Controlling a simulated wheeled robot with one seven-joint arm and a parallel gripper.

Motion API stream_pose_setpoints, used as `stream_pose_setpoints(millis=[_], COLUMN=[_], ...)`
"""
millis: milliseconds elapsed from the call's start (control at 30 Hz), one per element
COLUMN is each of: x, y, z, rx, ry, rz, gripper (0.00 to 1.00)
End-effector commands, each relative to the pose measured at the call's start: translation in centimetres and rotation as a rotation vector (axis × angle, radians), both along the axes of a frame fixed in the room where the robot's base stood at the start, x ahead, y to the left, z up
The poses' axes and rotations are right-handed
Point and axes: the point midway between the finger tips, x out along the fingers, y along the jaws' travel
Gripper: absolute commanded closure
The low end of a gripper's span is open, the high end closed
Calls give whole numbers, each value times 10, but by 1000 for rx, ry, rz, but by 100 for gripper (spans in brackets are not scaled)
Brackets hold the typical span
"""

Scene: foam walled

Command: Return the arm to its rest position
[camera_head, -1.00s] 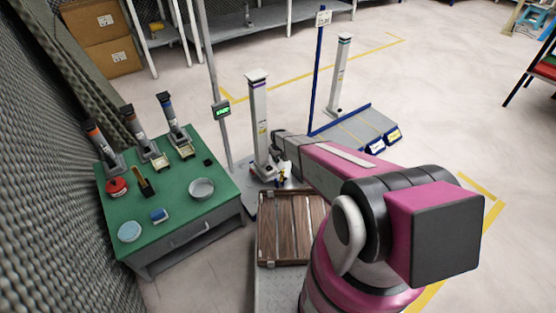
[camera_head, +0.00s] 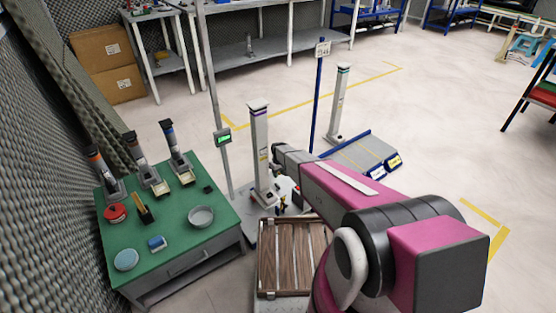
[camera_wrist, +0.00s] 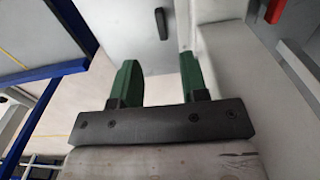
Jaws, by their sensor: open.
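My arm, pink, white and black, folds up in the lower right of the head view. My gripper is hidden behind the arm in that view. In the wrist view my gripper (camera_wrist: 160,85) shows a dark bar with two green fingers standing apart. Nothing is between the fingers. Beyond them is a pale grey surface with a dark slot.
A green table (camera_head: 180,235) at the left holds a metal bowl (camera_head: 201,216), a red round item (camera_head: 115,213) and several upright devices. A wooden crate (camera_head: 262,262) is near my arm. White columns (camera_head: 260,150) stand behind it.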

Motion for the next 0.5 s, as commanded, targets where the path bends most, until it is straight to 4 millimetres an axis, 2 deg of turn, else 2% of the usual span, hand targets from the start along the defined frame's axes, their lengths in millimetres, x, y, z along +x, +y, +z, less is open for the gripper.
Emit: stream_pose_setpoints(millis=[167,267,367,500], x=[-2,-12,-32,-76], y=[-2,-9,-24,-54], z=[3,18,48,111], rx=[0,1,0,1], ry=[0,-1,-2,-4], rz=[-3,-22,-60,-149], gripper=[60,60,60,60])
